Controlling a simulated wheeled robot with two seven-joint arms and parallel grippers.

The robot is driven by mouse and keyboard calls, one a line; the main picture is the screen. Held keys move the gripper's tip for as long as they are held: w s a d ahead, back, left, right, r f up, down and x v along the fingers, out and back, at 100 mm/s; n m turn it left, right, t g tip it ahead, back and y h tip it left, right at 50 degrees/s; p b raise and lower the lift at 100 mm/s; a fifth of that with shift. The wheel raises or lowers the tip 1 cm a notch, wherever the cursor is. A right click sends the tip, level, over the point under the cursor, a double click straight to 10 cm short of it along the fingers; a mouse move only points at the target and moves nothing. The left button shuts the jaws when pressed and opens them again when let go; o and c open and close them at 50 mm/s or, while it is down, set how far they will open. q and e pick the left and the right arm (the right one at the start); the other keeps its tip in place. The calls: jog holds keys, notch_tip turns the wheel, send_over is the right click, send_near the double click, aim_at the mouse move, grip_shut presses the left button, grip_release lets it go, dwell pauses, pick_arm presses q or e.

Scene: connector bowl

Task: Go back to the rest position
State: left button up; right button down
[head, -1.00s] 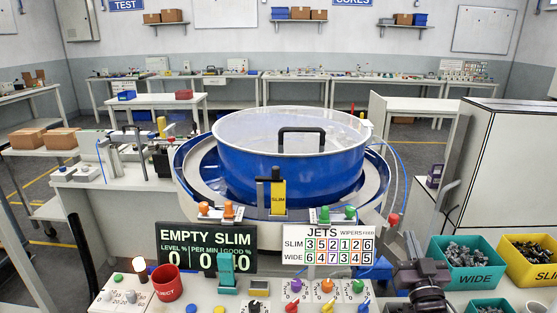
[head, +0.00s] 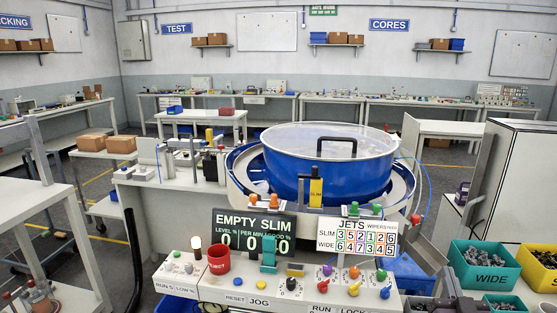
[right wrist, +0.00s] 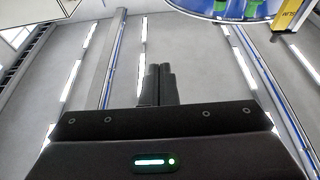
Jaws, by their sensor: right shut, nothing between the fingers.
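My right gripper (head: 449,287) is at the lower right of the head view, low beside the console and left of the parts bins. Its fingers are shut and empty; they also show together in the right wrist view (right wrist: 157,84). The big blue bowl feeder (head: 329,165) with its clear lid and black handle stands in the middle. The console (head: 215,290) with buttons and knobs stands in front of it. My left gripper is not in view.
The green bin marked WIDE (head: 484,270) and a yellow bin (head: 541,268) sit at the right edge. A red cup (head: 218,262) stands on the console. A white cabinet (head: 517,185) is at the right and a bench (head: 45,205) at the left. Open floor shows at the left.

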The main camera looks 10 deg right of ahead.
jog(key=s+a+f+n+g+y, duration=0.15)
jog(key=f+g, duration=0.25)
jog(key=f, duration=1.2)
jog(key=s+a+f+g+y, duration=0.1)
jog(key=s+a+f+g, duration=0.15)
jog(key=f, duration=1.35)
jog(key=s+a+f+g+y, duration=0.1)
jog(key=s+a+f+g, duration=0.15)
jog(key=f, duration=0.25)
jog(key=s+a+f+g, duration=0.1)
jog(key=s+a+f, duration=0.15)
jog(key=f, duration=0.35)
jog(key=s+a+f+n+g, duration=0.1)
jog(key=s+a+f+g, duration=0.2)
jog(key=s+f, duration=0.3)
jog(key=s+a+f+n+g+y, duration=0.1)
jog(key=s+a+f+g, duration=0.2)
jog(key=s+f, duration=0.4)
jog(key=s+a+f+n+g+y, duration=0.1)
jog(key=s+a+f+g, duration=0.3)
jog(key=s, duration=1.6)
notch_tip(320, 180, down, 3)
jog(key=shift+s+a+f+n, duration=0.2)
jog(key=shift+s+a+n, duration=0.05)
jog(key=shift+a+n, duration=0.35)
jog(key=shift+y, duration=0.25)
